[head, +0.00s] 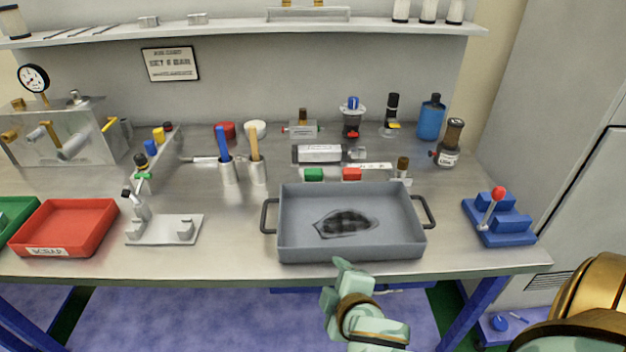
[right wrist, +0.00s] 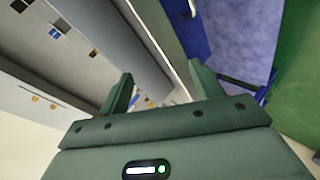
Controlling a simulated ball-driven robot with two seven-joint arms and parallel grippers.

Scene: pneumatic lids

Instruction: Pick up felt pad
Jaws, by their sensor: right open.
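My right gripper (head: 340,272) is in front of the bench's front edge, just nearer than the tray and apart from the patch. In the right wrist view my right gripper (right wrist: 162,90) has its two fingers spread, with nothing between them. The patch cannot be made out in that view. My left gripper is out of view.
The tray has dark side handles. A red bin (head: 85,214) and a grey fixture (head: 165,230) stand left; a blue block with a red-knobbed lever (head: 499,220) stands right. Cups with brushes (head: 258,172), a cylinder (head: 318,154) and bottles (head: 431,120) stand behind.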

